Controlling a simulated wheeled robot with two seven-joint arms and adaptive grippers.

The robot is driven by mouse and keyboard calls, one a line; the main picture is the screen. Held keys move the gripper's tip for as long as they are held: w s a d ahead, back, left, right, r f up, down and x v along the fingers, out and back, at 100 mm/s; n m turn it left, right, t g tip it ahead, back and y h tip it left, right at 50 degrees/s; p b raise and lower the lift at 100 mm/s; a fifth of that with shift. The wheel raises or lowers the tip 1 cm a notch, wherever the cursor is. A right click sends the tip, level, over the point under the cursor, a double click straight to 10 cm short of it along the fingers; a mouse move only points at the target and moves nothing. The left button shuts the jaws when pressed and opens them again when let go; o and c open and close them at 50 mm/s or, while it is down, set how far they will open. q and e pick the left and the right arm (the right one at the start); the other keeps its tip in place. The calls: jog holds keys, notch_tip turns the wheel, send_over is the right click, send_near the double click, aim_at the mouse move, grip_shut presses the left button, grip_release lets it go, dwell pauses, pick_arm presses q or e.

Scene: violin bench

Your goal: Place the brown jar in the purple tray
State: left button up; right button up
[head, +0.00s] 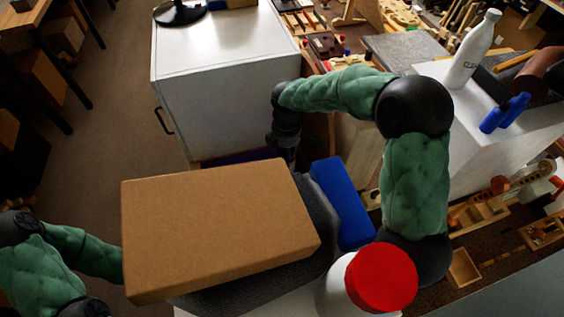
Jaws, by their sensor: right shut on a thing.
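My right gripper (287,150) points down beside the white cabinet, just beyond the cardboard box. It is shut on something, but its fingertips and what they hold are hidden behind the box. A thin dark purple strip (238,157) shows between the cabinet and the box; it may be the purple tray's edge, with the rest covered. I cannot make out the brown jar for certain. My left arm comes in at the lower left, and its gripper is not visible.
A large cardboard box (220,225) fills the near middle. A white container with a red lid (382,279) and a blue block (342,203) stand to its right. The white cabinet (228,75) is behind.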

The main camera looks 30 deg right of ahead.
aim_at(282, 160)
jog(key=shift+w+a+f, duration=0.2)
jog(key=shift+w+f, duration=0.05)
jog(key=shift+f, duration=0.1)
jog(key=f, duration=0.1)
jog(key=f+b, duration=0.1)
jog(key=f, duration=0.1)
jog(key=shift+w+a, duration=0.2)
jog(key=shift+w, duration=0.05)
jog(key=shift+f, duration=0.3)
jog(key=shift+f+b, duration=0.15)
jog(key=shift+b, duration=0.15)
jog(key=o, duration=1.3)
notch_tip(282, 160, up, 12)
jog(key=p, duration=0.4)
